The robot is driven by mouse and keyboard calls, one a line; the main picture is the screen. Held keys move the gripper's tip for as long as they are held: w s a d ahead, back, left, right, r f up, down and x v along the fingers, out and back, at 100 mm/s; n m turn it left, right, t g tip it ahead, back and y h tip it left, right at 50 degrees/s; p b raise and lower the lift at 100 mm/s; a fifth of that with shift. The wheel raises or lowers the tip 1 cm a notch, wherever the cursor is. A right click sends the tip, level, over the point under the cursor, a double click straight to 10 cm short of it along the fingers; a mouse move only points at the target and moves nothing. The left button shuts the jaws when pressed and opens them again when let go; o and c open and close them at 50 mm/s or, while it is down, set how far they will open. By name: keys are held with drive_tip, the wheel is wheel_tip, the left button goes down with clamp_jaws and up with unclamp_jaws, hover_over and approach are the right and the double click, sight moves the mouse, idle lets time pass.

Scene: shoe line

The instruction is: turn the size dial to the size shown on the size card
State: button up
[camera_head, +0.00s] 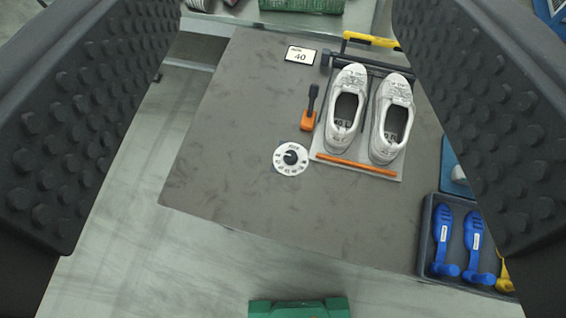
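The size dial (291,158) is a white round disc with a black knob at its centre and small marks around its rim. It lies flat on the grey table, left of the shoes. Which mark the knob points at is too small to tell. The size card (300,56) is white with a dark edge and reads 40; it lies near the table's back edge. My gripper (275,125) is open, its two black studded fingers wide apart at the left and right of the picture. Nothing is between the fingertips; the dial is beyond them, apart from both.
White shoes (345,110) stand on a light plate with an orange bar (356,165). An orange lever with a black handle (308,112) is behind the dial. A bin with blue shoe forms (428,240) is at the right. The grey table (225,130) is bare left of the dial.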

drive_tip(key=w+f+m+g+h+b, duration=0.15)
drive_tip(key=w+f+m+g, duration=0.25)
drive_tip(key=w+f, duration=0.7)
drive_tip(key=m+g+h+b, duration=0.2)
drive_tip(key=m+g+b, duration=0.3)
drive_tip(key=m+g, duration=0.35)
hover_over(290, 157)
drive_tip(key=s+a, duration=0.2)
drive_tip(key=a, duration=0.3)
wheel_tip(290, 157, down, 40)
drive_tip(key=shift+n, duration=0.35)
drive_tip(key=b+x, duration=0.3)
drive_tip(key=x, duration=1)
drive_tip(key=shift+s+d+f, duration=0.1)
drive_tip(key=shift+c, duration=0.3)
drive_tip(key=c, duration=0.9)
drive_tip(key=shift+d, duration=0.3)
drive_tip(key=shift+s+a, duration=0.1)
drive_tip(key=shift+a, duration=0.15)
